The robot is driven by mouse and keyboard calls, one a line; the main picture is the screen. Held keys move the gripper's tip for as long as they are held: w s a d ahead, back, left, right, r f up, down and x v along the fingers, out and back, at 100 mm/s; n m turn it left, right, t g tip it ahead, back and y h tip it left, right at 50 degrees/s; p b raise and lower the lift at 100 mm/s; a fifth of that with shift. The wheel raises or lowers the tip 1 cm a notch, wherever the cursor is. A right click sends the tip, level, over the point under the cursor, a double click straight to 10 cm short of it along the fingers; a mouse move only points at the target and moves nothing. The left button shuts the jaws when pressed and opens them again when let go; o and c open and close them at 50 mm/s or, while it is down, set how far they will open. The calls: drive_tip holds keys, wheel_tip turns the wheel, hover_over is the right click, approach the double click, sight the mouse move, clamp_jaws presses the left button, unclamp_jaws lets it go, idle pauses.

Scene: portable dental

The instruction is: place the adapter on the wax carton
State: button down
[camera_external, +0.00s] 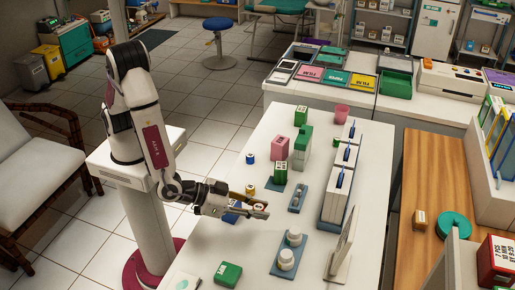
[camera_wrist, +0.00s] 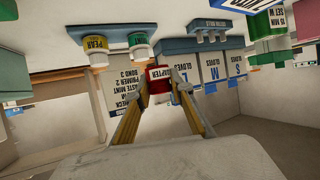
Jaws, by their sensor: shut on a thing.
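The adapter (camera_wrist: 159,87) is a small red piece with a white label reading "ADAPTER". In the wrist view it sits between the two yellowish fingertips of my gripper (camera_wrist: 159,80), which is shut on it. In the external view my gripper (camera_external: 262,208) is over the white table, left of the blue mats, and the adapter is too small to make out clearly. A green carton (camera_external: 228,273) lies at the near left of the table, in front of my gripper. It may be the wax carton, but its lettering is too small to read for certain.
Glove boxes (camera_external: 342,187) stand along the table's right side. A white upright panel (camera_external: 343,240) and white jars (camera_external: 286,260) are near the front. Green and pink boxes (camera_external: 279,148) stand farther back.

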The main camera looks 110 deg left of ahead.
drive_tip(key=w+a+r+n+g+y, duration=0.2)
drive_tip(key=a+r+n, duration=0.1)
drive_tip(key=a, duration=0.8)
wheel_tip(320, 180, up, 6)
drive_tip(key=n+g+y, duration=0.5)
drive_tip(key=n+g, duration=0.2)
hover_over(280, 140)
drive_tip(key=shift+a+t, duration=0.1)
drive_tip(key=shift+t, duration=0.3)
drive_tip(key=shift+f, duration=3.15)
drive_tip(key=shift+f, duration=1.85)
drive_tip(key=shift+f, duration=0.1)
